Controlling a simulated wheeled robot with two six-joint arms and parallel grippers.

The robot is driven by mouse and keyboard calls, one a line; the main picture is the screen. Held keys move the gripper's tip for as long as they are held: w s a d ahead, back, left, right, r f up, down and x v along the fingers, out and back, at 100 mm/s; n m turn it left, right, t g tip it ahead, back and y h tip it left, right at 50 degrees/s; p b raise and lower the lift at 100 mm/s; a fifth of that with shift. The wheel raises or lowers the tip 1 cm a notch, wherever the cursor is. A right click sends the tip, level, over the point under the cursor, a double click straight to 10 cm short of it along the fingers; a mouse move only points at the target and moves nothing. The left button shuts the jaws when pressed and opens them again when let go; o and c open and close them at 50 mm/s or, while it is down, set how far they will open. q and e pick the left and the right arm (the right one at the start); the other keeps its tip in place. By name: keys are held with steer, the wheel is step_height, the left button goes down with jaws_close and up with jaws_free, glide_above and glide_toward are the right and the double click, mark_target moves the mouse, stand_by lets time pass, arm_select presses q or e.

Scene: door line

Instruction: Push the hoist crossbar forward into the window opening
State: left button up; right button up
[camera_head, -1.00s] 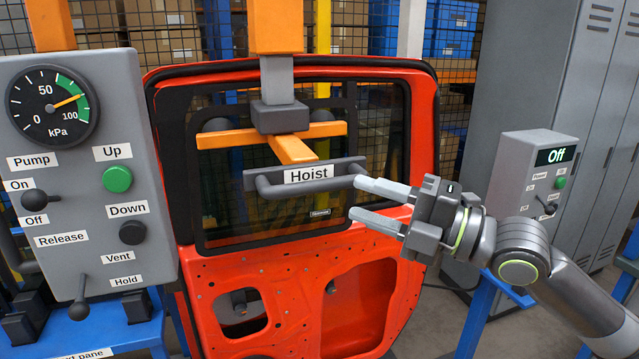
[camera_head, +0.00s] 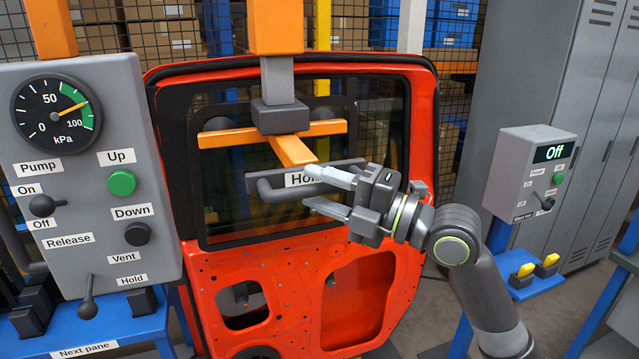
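The hoist crossbar is a dark grey bar (camera_head: 273,188) labelled "Hoist", on an orange frame (camera_head: 293,150) below a grey column (camera_head: 278,75). It stands in front of the window opening (camera_head: 235,225) of an orange-red door (camera_head: 425,130). My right gripper (camera_head: 325,190) is open, with its two fingers pointing left in front of the bar. The upper finger covers part of the label and the right part of the bar. I cannot tell whether it touches the bar. My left gripper is not in view.
A grey control panel (camera_head: 90,190) with a pressure gauge (camera_head: 56,114) near 75, buttons and levers stands at the left. A grey box (camera_head: 525,170) showing "Off" stands at the right. Below it are yellow switches (camera_head: 524,270). Grey lockers (camera_head: 600,130) stand behind.

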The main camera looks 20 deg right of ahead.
steer(key=shift+w+a, duration=0.15)
steer(key=shift+a, duration=0.05)
jaws_close()
stand_by(0.3)
